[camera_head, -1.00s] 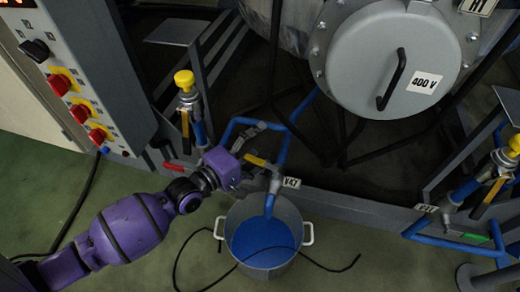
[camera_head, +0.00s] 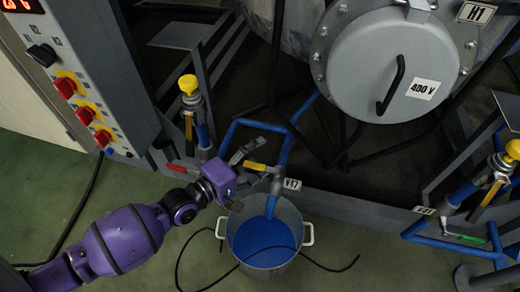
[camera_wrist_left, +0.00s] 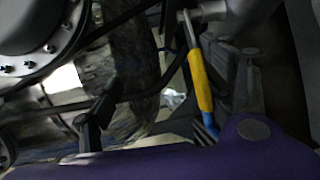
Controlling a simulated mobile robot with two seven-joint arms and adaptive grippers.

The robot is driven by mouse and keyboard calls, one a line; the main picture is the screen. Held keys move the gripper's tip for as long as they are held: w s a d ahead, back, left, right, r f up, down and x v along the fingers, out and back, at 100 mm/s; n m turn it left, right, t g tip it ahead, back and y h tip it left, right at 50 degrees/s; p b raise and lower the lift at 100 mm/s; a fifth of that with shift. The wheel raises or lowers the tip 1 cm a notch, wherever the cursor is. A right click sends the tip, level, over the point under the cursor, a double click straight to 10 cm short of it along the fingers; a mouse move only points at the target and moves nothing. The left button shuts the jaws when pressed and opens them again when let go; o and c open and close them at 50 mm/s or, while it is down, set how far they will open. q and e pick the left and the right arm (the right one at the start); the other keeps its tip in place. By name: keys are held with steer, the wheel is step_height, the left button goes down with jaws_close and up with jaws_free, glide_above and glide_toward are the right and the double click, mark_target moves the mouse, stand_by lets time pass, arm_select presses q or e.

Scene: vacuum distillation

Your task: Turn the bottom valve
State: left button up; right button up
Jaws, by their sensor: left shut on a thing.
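The bottom valve has a yellow lever handle (camera_head: 255,166) on the blue pipework, beside a label that looks like "V57" and above the bucket. My left gripper (camera_head: 252,164) reaches it from the left, with its grey fingers on both sides of the lever, and is shut on it. In the left wrist view the yellow handle (camera_wrist_left: 198,80) lies close to the right finger, with its far end at a metal pipe fitting. The exact contact is dark there. My right gripper is in neither view.
A grey bucket (camera_head: 233,223) with blue liquid stands under the outlet, black cables around it. Valves with yellow knobs (camera_head: 187,84) stand left and right. A control box (camera_head: 75,75) is at upper left; a round vessel cover (camera_head: 380,65) is above. The green floor in front is mostly clear.

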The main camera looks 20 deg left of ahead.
mark_target(250, 166)
arm_select(q)
steer(key=shift+s+d+r+p, duration=0.1)
steer(key=shift+s+r+p, duration=0.15)
steer(key=shift+s+r, duration=0.4)
steer(key=shift+s+a+r+p, duration=0.1)
steer(key=shift+s+r+p, duration=0.2)
steer(key=shift+s, duration=0.5)
steer(key=shift+s+d+r+p, duration=0.1)
steer(key=shift+s+r+p, duration=0.1)
steer(key=shift+s+r, duration=0.45)
steer(key=shift+s+f, duration=0.15)
steer(key=shift+s, duration=0.25)
steer(key=shift+c, duration=0.7)
steer(key=shift+s+r, duration=0.25)
steer(key=shift+s, duration=0.3)
steer(key=c, duration=0.5)
steer(key=shift+s+f, duration=0.25)
steer(key=shift+f, duration=0.1)
steer(key=shift+d, duration=0.1)
steer(key=shift+p, duration=0.3)
steer(key=shift+f+m, duration=0.1)
steer(key=shift+m, duration=0.2)
